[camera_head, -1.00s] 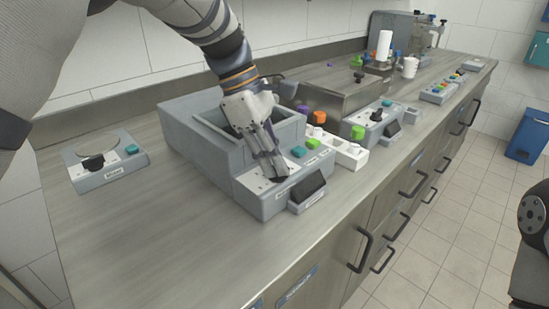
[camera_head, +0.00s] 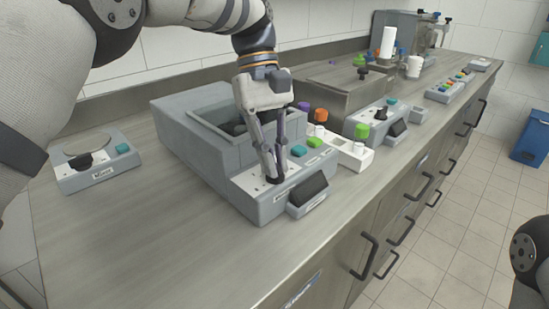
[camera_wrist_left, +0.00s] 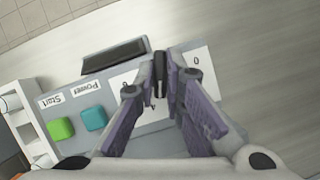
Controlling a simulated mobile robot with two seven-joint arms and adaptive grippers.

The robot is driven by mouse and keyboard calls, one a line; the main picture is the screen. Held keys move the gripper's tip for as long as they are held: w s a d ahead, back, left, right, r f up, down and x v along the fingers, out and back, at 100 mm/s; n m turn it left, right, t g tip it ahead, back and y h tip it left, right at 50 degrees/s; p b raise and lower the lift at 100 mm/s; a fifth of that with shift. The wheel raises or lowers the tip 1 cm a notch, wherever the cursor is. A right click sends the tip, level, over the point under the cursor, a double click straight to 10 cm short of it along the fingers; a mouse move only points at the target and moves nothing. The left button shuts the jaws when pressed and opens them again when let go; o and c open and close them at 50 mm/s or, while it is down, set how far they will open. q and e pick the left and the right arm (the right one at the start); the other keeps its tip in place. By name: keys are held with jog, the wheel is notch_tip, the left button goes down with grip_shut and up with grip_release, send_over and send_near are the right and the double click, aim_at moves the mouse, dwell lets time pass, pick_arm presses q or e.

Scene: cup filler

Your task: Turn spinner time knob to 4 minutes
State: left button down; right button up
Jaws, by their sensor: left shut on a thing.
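The spinner (camera_head: 172,133) is a grey box with an open basin on the counter. Its front panel has a white dial plate, a teal button (camera_head: 299,150) and a green button (camera_head: 314,142). My left gripper (camera_head: 275,175) points down at the dial plate and is shut on the black time knob (camera_wrist_left: 160,72), which shows between the fingertips in the left wrist view. The fingers mostly hide the knob in the head view. The wrist view shows a "0" and a "4" on the plate; I cannot tell which mark the knob points to. My right gripper is out of view.
A dark display (camera_head: 308,188) sits at the spinner's front, right of the gripper. A mixer-like device (camera_head: 92,165) stands at the left. A white rack with caps (camera_head: 358,155) is on the right. Bare counter (camera_head: 150,220) lies in front and left.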

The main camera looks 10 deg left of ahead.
pick_arm(q)
jog(key=shift+w+m+y, duration=0.1)
jog(key=shift+m+y, duration=0.3)
jog(key=shift+m, duration=0.6)
jog(key=shift+g+b, duration=0.3)
jog(key=c, duration=1.7)
grip_release()
